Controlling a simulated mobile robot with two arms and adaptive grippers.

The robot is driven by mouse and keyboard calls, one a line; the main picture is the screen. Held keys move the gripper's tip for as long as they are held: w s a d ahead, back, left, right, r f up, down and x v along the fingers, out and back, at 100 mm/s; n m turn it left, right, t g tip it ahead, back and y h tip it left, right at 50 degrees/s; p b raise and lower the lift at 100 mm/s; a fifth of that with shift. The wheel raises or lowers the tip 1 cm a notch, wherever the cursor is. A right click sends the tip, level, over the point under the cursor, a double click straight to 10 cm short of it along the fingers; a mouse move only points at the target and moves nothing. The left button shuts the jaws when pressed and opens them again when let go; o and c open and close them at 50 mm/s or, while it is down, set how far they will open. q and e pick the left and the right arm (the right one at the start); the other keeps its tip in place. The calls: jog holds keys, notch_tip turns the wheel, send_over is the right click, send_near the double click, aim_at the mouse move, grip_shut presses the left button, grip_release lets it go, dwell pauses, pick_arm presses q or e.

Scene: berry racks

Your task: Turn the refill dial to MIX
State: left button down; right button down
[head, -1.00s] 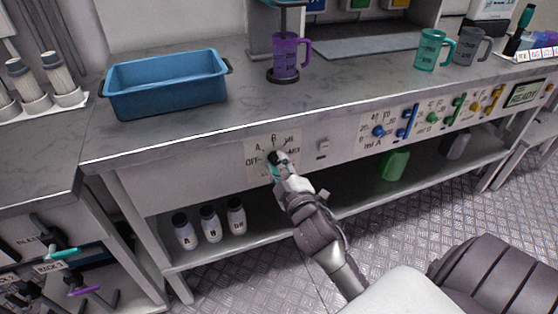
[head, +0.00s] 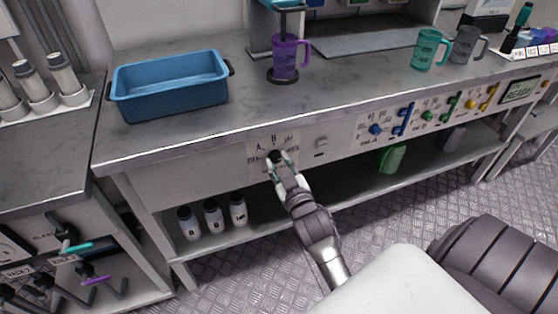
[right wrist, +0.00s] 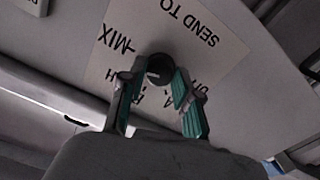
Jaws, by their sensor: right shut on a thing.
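The refill dial (head: 275,156) is a dark round knob on a white label plate on the front panel under the counter. In the right wrist view the dial (right wrist: 159,69) has a short pale mark on its face, to the left of its middle. The words MIX and SEND TO show upside down on the label (right wrist: 208,58); other letters are partly hidden by the fingers. My right gripper (head: 281,160) is at the dial, its teal-padded fingers (right wrist: 157,92) on either side of the knob and shut on it. My left gripper is out of view.
Blue, green and yellow controls (head: 376,129) and a READY display (head: 519,90) are further right on the panel. A blue bin (head: 170,85), a purple mug (head: 286,55) and a teal mug (head: 425,48) stand on the counter. White bottles (head: 213,215) stand on the shelf below.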

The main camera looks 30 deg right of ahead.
dwell(0.4)
jog(key=c, duration=0.8)
grip_release()
jog(key=v, duration=1.2)
